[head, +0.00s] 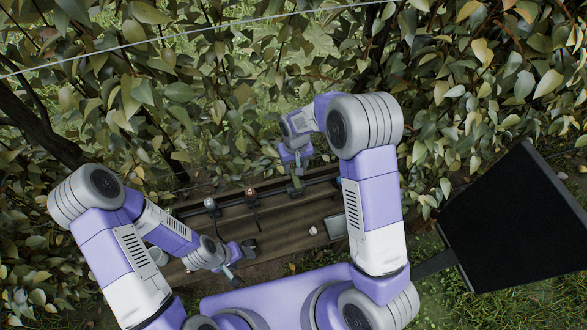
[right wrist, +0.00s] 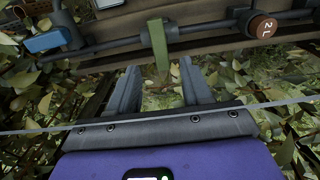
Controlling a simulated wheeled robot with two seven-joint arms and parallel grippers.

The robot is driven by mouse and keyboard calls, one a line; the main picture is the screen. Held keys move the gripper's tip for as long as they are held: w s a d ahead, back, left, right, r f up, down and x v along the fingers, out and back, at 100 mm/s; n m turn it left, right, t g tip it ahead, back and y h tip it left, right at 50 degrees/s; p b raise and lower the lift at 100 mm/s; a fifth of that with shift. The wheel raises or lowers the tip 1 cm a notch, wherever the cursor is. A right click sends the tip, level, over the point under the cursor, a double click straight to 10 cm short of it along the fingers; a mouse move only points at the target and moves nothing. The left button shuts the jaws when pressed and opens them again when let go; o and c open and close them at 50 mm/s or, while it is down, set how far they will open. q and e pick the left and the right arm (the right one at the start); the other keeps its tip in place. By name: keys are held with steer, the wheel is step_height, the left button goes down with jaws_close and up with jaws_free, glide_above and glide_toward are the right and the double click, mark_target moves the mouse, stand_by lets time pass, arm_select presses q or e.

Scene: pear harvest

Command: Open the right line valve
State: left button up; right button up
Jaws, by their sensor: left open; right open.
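A dark pipe (right wrist: 205,32) runs along the wooden bench. A green lever (right wrist: 158,45) hangs from a dark collar on it; the lever also shows in the head view (head: 295,187). My right gripper (right wrist: 158,88) is open, with its two fingers on either side of the lever's lower end; I cannot tell whether they touch it. A round brown cap marked "2 L" (right wrist: 263,27) and a blue part (right wrist: 46,40) sit along the pipe. No label shows on the green lever. My left gripper (head: 242,262) is open and empty over the bench.
Dense leafy branches (head: 180,95) fill the back and sides. A wire (head: 190,34) crosses above. A dark panel (head: 515,220) stands at right. A small white object (head: 313,230) and a grey tray (head: 335,227) lie on the bench (head: 285,225).

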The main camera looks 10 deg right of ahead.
mark_target(296, 178)
step_height(296, 178, down, 7)
steer(key=shift+s+r+b, duration=0.1)
steer(key=shift+s+b, duration=0.05)
steer(key=shift+b, duration=0.2)
jaws_close()
